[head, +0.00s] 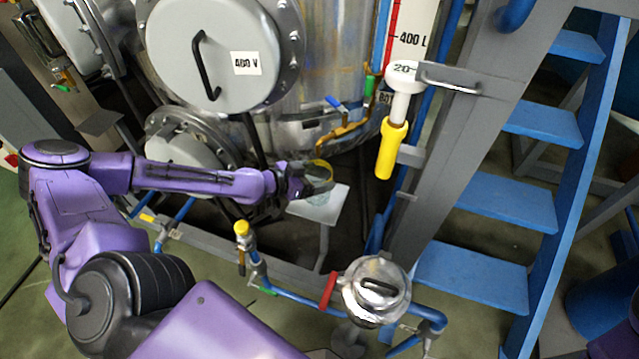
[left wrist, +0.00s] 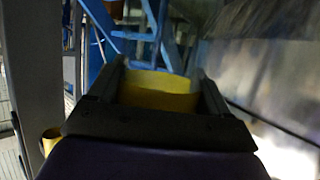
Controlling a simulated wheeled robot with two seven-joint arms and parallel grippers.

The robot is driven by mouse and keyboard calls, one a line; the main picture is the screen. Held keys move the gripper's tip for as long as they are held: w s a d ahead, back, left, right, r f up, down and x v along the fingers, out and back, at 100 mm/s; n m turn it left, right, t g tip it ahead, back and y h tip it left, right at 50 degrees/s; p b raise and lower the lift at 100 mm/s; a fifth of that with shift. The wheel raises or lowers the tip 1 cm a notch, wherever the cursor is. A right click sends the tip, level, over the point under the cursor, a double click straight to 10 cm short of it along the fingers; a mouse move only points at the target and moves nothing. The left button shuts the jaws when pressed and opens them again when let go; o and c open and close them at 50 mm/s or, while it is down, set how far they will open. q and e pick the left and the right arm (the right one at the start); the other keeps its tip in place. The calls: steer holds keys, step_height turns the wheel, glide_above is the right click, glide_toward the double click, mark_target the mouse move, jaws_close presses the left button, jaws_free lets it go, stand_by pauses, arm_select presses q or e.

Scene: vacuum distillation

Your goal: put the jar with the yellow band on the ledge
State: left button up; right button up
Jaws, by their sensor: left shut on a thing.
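The jar with the yellow band (head: 319,186) is at the end of my left arm, over a pale flat ledge (head: 330,207). My left gripper (head: 308,180) is shut on it. In the left wrist view the yellow band (left wrist: 158,92) lies between the two fingers of the left gripper (left wrist: 162,84). The jar looks clear and its lower part overlaps the ledge in the head view. I cannot tell whether its base touches the ledge. My right gripper is not in view.
A steel tank with a grey hatch (head: 212,52) stands behind my left arm. Blue stairs (head: 500,205) stand at the right. Blue pipes and a round metal fitting (head: 376,290) lie in front.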

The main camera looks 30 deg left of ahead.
mark_target(317, 178)
arm_select(q)
steer(key=shift+w+a+f, duration=0.1)
steer(key=shift+w+a, duration=0.05)
steer(key=shift+w, duration=0.3)
steer(key=shift+w+a+f, duration=0.1)
steer(key=shift+w, duration=0.35)
step_height(317, 178, down, 4)
steer(key=b, duration=0.3)
steer(key=shift+w+r, duration=0.15)
steer(key=shift+r, duration=0.3)
steer(key=shift+f, duration=0.1)
steer(key=o, duration=1.2)
steer(key=shift+r, duration=0.2)
steer(key=shift+s+a+r+p, duration=0.15)
steer(key=shift+s+a+p, duration=0.05)
steer(key=shift+s+p, duration=0.1)
steer(key=shift+p+v, duration=1.65)
steer(key=shift+v, duration=3.95)
